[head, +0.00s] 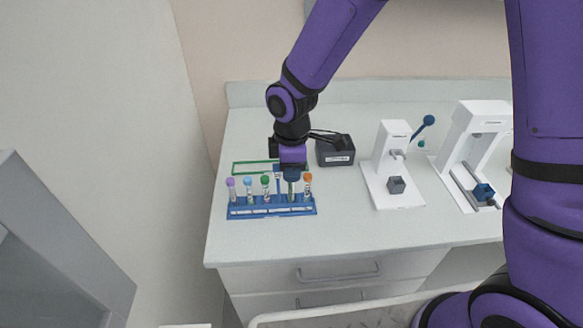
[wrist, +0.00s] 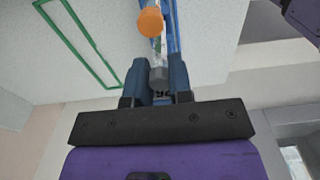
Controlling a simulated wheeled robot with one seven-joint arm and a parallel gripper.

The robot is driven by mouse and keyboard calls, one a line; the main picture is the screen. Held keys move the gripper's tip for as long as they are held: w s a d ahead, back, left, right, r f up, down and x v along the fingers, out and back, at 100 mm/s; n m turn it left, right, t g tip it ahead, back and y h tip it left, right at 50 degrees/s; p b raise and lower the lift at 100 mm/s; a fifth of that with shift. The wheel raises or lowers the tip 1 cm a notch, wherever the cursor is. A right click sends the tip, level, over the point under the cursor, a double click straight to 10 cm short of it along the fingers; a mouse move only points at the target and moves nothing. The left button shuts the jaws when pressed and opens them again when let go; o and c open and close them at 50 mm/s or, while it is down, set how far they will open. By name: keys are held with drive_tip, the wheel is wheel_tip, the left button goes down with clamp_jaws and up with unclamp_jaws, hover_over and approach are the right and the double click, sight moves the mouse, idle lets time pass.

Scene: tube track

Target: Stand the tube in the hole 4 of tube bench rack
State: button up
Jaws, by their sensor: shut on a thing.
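The blue tube bench rack (head: 270,211) stands near the left front of the worktop. It holds upright tubes with purple (head: 230,182), blue (head: 248,183), green (head: 265,181) and orange (head: 308,177) caps. My gripper (head: 291,174) points down over the right part of the rack, just left of the orange-capped tube. In the wrist view my gripper (wrist: 159,84) is shut on a grey-capped tube (wrist: 158,75), with the orange cap (wrist: 151,22) just beyond. The held tube's lower end and the hole under it are hidden, so I cannot tell how deep it sits.
A green rectangular outline (head: 250,168) lies behind the rack. A dark box (head: 335,151) stands behind my gripper to the right. White devices (head: 393,165) and (head: 473,140) stand further right. The worktop in front of the rack is clear.

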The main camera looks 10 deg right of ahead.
drive_tip(key=shift+f, duration=0.6)
drive_tip(key=o, duration=0.9)
drive_tip(key=shift+c, duration=0.2)
wheel_tip(320, 180, up, 11)
drive_tip(key=shift+f, duration=0.1)
idle(0.6)
